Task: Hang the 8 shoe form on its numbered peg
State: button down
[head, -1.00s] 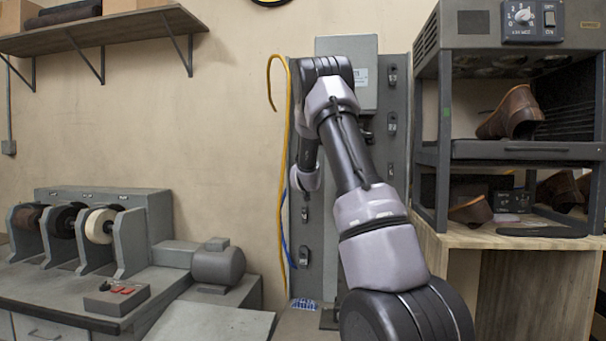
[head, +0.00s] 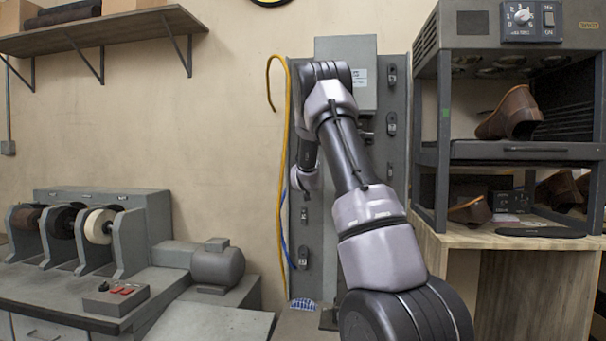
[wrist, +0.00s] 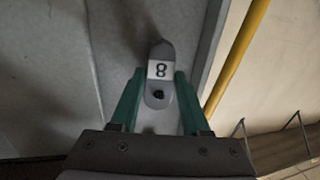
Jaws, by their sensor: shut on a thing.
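The grey shoe form (wrist: 160,75) marked 8 shows in the wrist view, with a dark round hole below its label. My gripper (wrist: 160,74) has green fingers on either side of it and is shut on it. A grey panel (wrist: 120,40) lies behind it; I cannot tell whether they touch. In the head view the tall grey panel (head: 374,190) carries several small pegs with plates, such as the upper right peg (head: 391,122). Their numbers are too small to read. My arm hides the panel's middle, and my fingers and the form are hidden there.
A yellow hose (head: 285,200) hangs along the panel's left edge. A grey box (head: 345,60) sits high on the panel. A rack (head: 436,185) with shoes stands to the right on a wooden bench (head: 530,243). A grinding machine (head: 150,220) stands left. Bare wall lies left of the hose.

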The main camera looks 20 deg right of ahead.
jog(key=shift+w+r, duration=0.1)
dwell(0.3)
jog(key=shift+c, duration=1.5)
grip_release()
jog(key=s+a+r+g+y, duration=0.25)
jog(key=s+a, duration=0.55)
jog(key=s, duration=0.5)
jog(key=s+a+r+g+y, duration=0.25)
jog(key=s+a, duration=0.45)
jog(key=s, duration=0.7)
jog(key=s+a+f+g+y, duration=0.2)
jog(key=s+a, duration=0.3)
jog(key=s, duration=0.8)
jog(key=s+a+f+g+y, duration=0.1)
jog(key=s+a, duration=0.4)
jog(key=s, duration=0.7)
notch_tip(320, 180, down, 2)
jog(key=shift+s+a+f+g+y, duration=0.2)
jog(key=shift+s+g+y, duration=0.2)
jog(key=shift+g, duration=0.3)
